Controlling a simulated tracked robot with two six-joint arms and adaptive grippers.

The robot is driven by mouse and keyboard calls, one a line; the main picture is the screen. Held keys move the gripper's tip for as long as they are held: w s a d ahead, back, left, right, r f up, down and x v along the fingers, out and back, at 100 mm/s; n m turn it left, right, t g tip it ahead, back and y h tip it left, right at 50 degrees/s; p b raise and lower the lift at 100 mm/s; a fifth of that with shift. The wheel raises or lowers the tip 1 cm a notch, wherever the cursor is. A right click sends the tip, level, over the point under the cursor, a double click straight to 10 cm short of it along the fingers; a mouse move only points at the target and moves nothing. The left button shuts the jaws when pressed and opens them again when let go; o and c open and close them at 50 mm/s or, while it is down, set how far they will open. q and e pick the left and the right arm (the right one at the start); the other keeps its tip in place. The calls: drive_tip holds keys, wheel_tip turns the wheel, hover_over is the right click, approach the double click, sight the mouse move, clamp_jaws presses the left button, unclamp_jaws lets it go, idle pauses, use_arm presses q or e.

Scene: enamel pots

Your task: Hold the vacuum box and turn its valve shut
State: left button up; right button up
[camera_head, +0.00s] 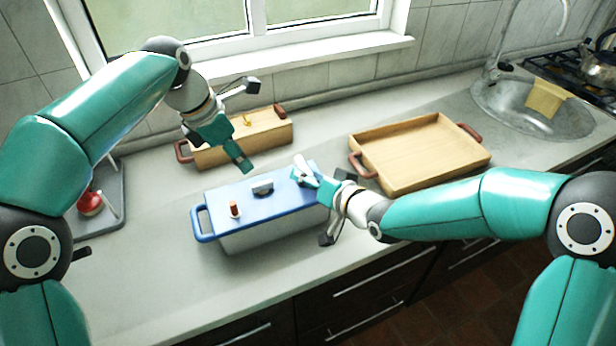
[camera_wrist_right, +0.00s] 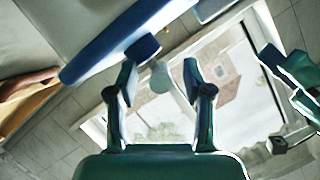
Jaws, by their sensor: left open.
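The vacuum box (camera_head: 255,238) has a grey body, a blue lid (camera_head: 285,205) and a blue handle loop (camera_head: 203,223) at its left end. A small red knob (camera_head: 234,210) and a dark grey fitting (camera_head: 262,187) stand on the lid; which one is the valve I cannot tell. My right gripper (camera_head: 318,203) is at the box's right end with its fingers spread; any handle there is hidden. In the right wrist view its fingers (camera_wrist_right: 161,80) are apart, with blue box parts (camera_wrist_right: 120,42) beyond them. My left gripper (camera_head: 245,124) is open and empty, above and behind the box.
A wooden box (camera_head: 270,136) with reddish handles stands behind, near the window. A wooden tray (camera_head: 420,155) lies to the right, near the sink (camera_head: 530,118). A grey board (camera_head: 112,205) with a red round thing (camera_head: 90,203) is at left. The front left counter is clear.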

clamp_jaws()
use_arm(q)
drive_tip(key=shift+c, duration=0.4)
